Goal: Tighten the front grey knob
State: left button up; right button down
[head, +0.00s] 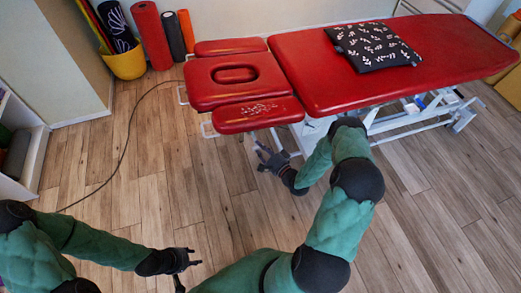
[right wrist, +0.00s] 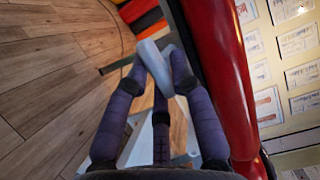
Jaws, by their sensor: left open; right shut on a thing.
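The grey knob (right wrist: 154,62) shows in the right wrist view as a pale grey, elongated piece between the fingertips of my right gripper (right wrist: 160,78). That gripper is shut on it, with fingers on both sides. In the head view my right gripper (head: 268,157) is at the lower front side of the red treatment table (head: 350,84), just below the small red armrest pad (head: 258,114). The knob cannot be made out clearly there. My left gripper (head: 184,268) is open and empty over the wooden floor, well away from the table.
A patterned dark cushion (head: 372,46) lies on the table. A black cable (head: 130,135) runs across the floor. A yellow bucket (head: 125,62) with rolled mats stands by the wall, with a white shelf (head: 30,160) at left.

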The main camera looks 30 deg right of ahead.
jog(key=shift+f+m+b, duration=0.15)
jog(key=shift+m+b, duration=0.15)
jog(key=shift+m, duration=0.2)
jog(key=c, duration=1)
grip_release()
jog(key=shift+t, duration=0.3)
jog(key=s, duration=0.4)
jog(key=s+d, duration=0.1)
jog(key=s, duration=0.7)
jog(key=shift+d+f, duration=0.25)
jog(key=shift+d, duration=0.15)
jog(key=shift+w, duration=0.1)
